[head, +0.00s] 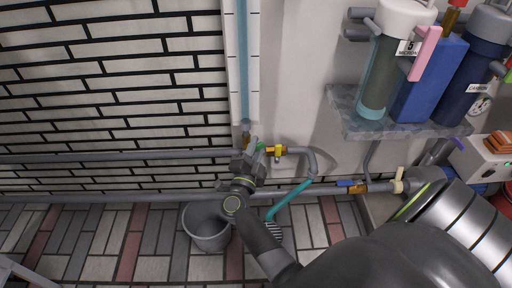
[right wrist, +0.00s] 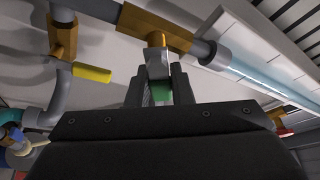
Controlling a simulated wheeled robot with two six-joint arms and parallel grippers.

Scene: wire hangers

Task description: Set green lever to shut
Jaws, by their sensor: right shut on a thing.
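The green lever (head: 261,146) is on a brass valve in the pipework at the base of the clear vertical tube. Only a small part of it shows in the head view. My right gripper (head: 255,148) is at this valve, shut on the green lever. In the right wrist view, the green lever (right wrist: 160,93) shows between the two fingers of the right gripper (right wrist: 158,76), below a brass valve body (right wrist: 155,28). The fingers hide most of the lever, so its exact angle is hard to tell. My left gripper is not in view.
A yellow lever (head: 279,153) is close on the right; it also shows in the right wrist view (right wrist: 92,73). A blue lever (head: 346,183) is on the lower pipe. A grey bucket (head: 206,240) stands below. A shelf (head: 345,121) with filter housings is at upper right.

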